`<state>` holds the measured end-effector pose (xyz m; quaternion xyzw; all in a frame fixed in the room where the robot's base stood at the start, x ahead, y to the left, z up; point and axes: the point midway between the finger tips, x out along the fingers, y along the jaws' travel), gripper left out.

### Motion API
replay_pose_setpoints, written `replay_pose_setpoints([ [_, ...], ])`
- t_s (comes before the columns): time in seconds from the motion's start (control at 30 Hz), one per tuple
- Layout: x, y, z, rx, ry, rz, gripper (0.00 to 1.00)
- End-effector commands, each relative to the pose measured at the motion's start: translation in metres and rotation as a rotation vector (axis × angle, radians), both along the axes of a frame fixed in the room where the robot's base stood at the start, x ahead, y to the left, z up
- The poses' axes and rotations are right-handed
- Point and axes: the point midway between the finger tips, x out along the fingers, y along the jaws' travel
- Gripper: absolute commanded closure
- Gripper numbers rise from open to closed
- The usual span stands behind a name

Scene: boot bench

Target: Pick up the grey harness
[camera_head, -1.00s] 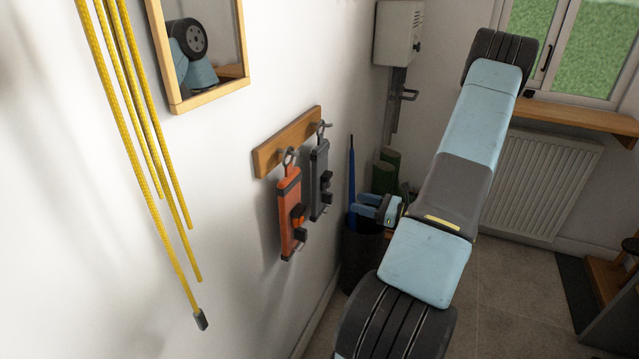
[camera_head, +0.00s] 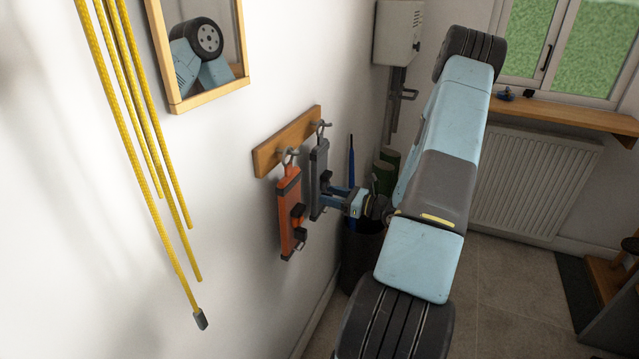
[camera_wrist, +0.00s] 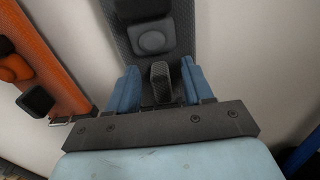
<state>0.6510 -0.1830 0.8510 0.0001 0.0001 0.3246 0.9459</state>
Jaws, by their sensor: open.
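The grey harness (camera_head: 319,178) hangs from the right hook of a wooden wall rack (camera_head: 287,142). My gripper (camera_head: 330,197) is open at the harness's lower part, coming from the right. In the wrist view, the grey harness (camera_wrist: 143,38) runs up between the two blue fingers of my gripper (camera_wrist: 160,85). A dark block on the harness sits between the fingers, with small gaps beside it. I cannot tell whether either finger touches it.
An orange harness (camera_head: 289,212) hangs just left of the grey one, and shows in the wrist view (camera_wrist: 45,65). A dark bin (camera_head: 359,258) stands below. Yellow ropes (camera_head: 150,150) hang at left. A radiator (camera_head: 535,185) is at right.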

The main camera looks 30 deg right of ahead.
Motion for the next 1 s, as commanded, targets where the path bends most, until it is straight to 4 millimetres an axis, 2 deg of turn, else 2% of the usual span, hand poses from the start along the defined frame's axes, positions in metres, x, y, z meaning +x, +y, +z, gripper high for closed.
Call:
replay_pose_setpoints([
  [0.17,0.0000,-0.0001,-0.0001,0.000,0.000,0.000,0.50],
  [0.7,0.0001,0.0005,0.0000,0.000,0.000,0.002,1.00],
  [1.0,0.0003,0.0005,0.0002,0.000,0.000,0.002,1.00],
])
